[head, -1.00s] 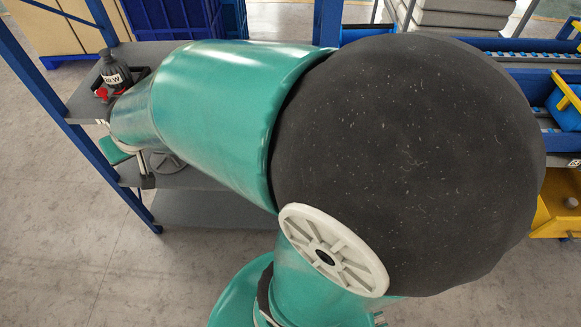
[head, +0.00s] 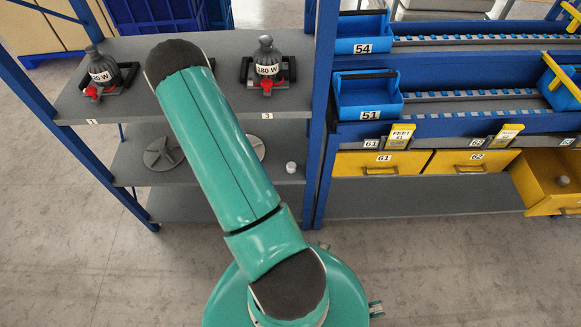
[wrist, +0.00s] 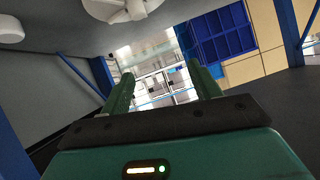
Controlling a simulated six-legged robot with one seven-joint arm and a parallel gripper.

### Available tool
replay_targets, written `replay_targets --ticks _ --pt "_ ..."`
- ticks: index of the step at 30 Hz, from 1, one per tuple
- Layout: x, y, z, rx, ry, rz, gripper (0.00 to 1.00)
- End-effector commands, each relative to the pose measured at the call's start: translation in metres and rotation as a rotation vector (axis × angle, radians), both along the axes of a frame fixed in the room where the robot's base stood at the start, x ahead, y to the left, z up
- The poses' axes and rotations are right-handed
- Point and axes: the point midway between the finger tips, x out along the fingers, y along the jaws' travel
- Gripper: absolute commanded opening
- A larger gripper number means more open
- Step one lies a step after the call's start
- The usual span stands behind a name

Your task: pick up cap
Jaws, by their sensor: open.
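A small pale round piece, which looks like the cap (head: 291,167), sits on the lower grey shelf, near its right end. A white rounded piece (wrist: 10,29) shows at the upper left edge of the wrist view, where the picture seems turned over; it may be the same cap. My gripper (wrist: 163,84) shows two green fingers spread apart with nothing between them. It is level with the space between the shelves, apart from the white piece. In the head view my gripper is hidden behind my arm.
Spoked discs (head: 163,153) lie on the lower shelf (head: 200,180). Dark bottle-like weights (head: 266,65) stand on the upper shelf. Blue posts (head: 322,110) frame the rack. An open yellow drawer (head: 540,190) at right holds another small pale piece (head: 563,181). Floor in front is clear.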

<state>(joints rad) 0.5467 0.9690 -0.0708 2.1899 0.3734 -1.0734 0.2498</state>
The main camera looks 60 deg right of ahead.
Motion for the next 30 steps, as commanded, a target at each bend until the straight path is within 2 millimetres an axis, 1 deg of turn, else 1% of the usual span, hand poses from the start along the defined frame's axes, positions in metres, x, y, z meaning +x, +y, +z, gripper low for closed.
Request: replay_targets --ticks 1,2,3,5,6,9,12,15,18,20,22,30 --pt "-0.022 -0.007 -0.024 -0.022 0.009 -0.039 0.63" --pt "-0.033 -0.011 -0.033 -0.04 0.007 -0.059 0.63" --pt "-0.048 -0.015 -0.046 -0.065 0.008 -0.083 0.63" --pt "-0.072 -0.019 -0.065 -0.104 0.009 -0.119 0.63" --pt "-0.088 -0.02 -0.076 -0.13 0.011 -0.139 0.63" --pt "-0.13 -0.018 -0.103 -0.195 0.019 -0.184 0.63" --pt "-0.166 -0.011 -0.122 -0.254 0.029 -0.216 0.63" --pt "-0.191 -0.004 -0.133 -0.299 0.035 -0.232 0.63" --pt "-0.205 0.002 -0.139 -0.326 0.038 -0.239 0.63" --pt "-0.208 0.001 -0.14 -0.334 0.037 -0.24 0.63" --pt "-0.207 -0.005 -0.141 -0.338 0.036 -0.242 0.63" --pt "-0.193 -0.053 -0.15 -0.338 0.034 -0.242 0.63"
